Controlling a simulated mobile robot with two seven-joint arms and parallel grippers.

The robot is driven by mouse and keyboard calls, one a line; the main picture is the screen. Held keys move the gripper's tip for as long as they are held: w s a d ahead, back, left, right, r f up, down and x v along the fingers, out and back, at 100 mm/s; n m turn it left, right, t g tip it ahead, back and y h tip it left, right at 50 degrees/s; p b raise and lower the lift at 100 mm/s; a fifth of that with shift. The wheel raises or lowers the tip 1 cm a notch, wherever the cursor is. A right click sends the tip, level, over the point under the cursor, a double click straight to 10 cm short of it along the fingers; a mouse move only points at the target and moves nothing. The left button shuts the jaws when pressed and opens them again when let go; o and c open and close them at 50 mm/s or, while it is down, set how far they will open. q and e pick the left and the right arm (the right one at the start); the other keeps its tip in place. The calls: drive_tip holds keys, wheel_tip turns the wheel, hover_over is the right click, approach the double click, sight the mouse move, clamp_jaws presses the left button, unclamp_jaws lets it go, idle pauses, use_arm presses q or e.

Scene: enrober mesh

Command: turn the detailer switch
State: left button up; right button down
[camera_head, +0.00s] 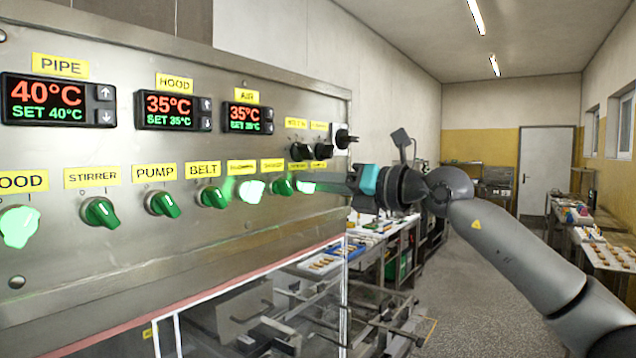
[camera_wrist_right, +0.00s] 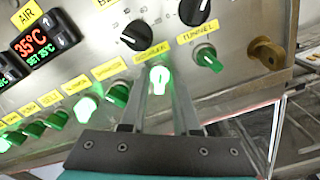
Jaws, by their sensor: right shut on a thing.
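The detailer switch (camera_wrist_right: 160,77) is a knob lit bright green under a small yellow label in the right wrist view; the label's print is blurred. In the head view this switch (camera_head: 305,187) is partly hidden at the end of my right gripper (camera_head: 323,184). In the right wrist view my right gripper (camera_wrist_right: 161,88) has one finger on each side of the knob and is shut on it. The knob's pointer looks close to upright there. My left gripper is not in view.
The tunnel switch (camera_wrist_right: 205,57), dark green, sits close right of the held knob. A dark green knob (camera_wrist_right: 118,94) and a lit one (camera_wrist_right: 86,108) are to its left. Black dials (camera_wrist_right: 137,36) sit above. A brass-coloured latch (camera_wrist_right: 266,53) sticks out at the panel's right edge.

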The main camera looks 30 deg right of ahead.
drive_tip(key=shift+r, duration=0.1)
idle(0.4)
drive_tip(key=c, duration=0.9)
unclamp_jaws()
drive_tip(key=shift+b+v, duration=6.55)
drive_tip(key=shift+v, duration=1.15)
drive_tip(key=shift+w+a, duration=0.1)
